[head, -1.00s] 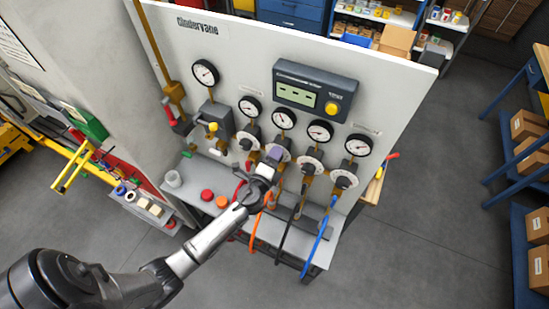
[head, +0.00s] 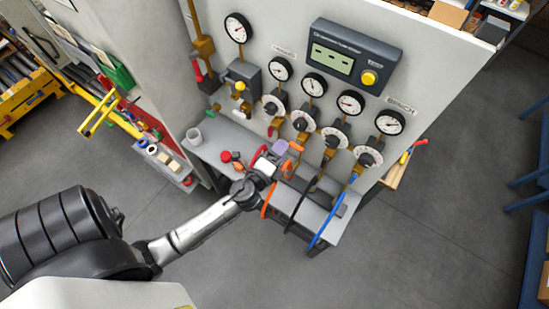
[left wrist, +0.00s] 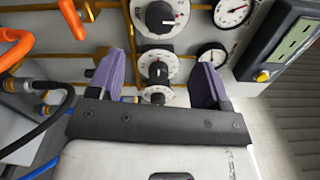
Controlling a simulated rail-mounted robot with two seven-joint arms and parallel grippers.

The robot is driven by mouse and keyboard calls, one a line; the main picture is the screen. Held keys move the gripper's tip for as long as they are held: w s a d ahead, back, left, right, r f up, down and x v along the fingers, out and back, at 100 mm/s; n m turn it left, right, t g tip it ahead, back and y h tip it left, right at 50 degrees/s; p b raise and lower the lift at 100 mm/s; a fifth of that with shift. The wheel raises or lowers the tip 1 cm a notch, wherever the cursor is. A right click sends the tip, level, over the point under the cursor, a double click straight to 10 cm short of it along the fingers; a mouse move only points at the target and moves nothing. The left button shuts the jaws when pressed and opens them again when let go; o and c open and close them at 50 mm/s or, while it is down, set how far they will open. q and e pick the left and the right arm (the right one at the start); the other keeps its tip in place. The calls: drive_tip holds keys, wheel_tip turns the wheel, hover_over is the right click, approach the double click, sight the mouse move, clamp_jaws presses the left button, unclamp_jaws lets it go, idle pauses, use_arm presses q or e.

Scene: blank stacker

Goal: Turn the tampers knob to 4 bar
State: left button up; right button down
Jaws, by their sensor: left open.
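A row of black knobs on white round dials runs along the panel: a first knob (head: 270,108), a second (head: 300,124), a third (head: 333,142) and a fourth (head: 367,159). Each has a round gauge above it. I cannot read which knob is the tampers one. My left gripper (head: 280,158), with purple fingers, is open and empty, in front of and below the second knob in the head view. In the left wrist view, a large knob (left wrist: 158,17) and a smaller knob (left wrist: 157,71) show beyond the open fingers (left wrist: 160,82), apart from them. My right gripper is not in view.
A grey display box (head: 352,55) with a yellow button sits above the gauges. Orange, black and blue hoses hang over the bench shelf (head: 215,150) near my gripper. A red cap (head: 226,156) and a grey cup (head: 194,137) stand on the shelf.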

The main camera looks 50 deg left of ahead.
use_arm(q)
drive_tip(key=shift+v, duration=1.2)
drive_tip(key=s+a+f+n+g+y, duration=0.2)
drive_tip(key=s+f+n+g, duration=0.4)
drive_tip(key=n+g, duration=0.65)
drive_tip(key=s+d+r+n+h+p, duration=0.1)
drive_tip(key=s+d+r+h+p, duration=0.2)
drive_tip(key=s+d+r, duration=0.1)
drive_tip(key=s+d+r+n+g+h+p, duration=0.1)
drive_tip(key=s+d+r+h+p, duration=0.2)
drive_tip(key=s+d, duration=0.3)
drive_tip(key=s+r+p, duration=0.1)
drive_tip(key=s, duration=0.2)
drive_tip(key=shift+d+r+h+p, duration=0.3)
drive_tip(key=shift+d+r+h, duration=0.1)
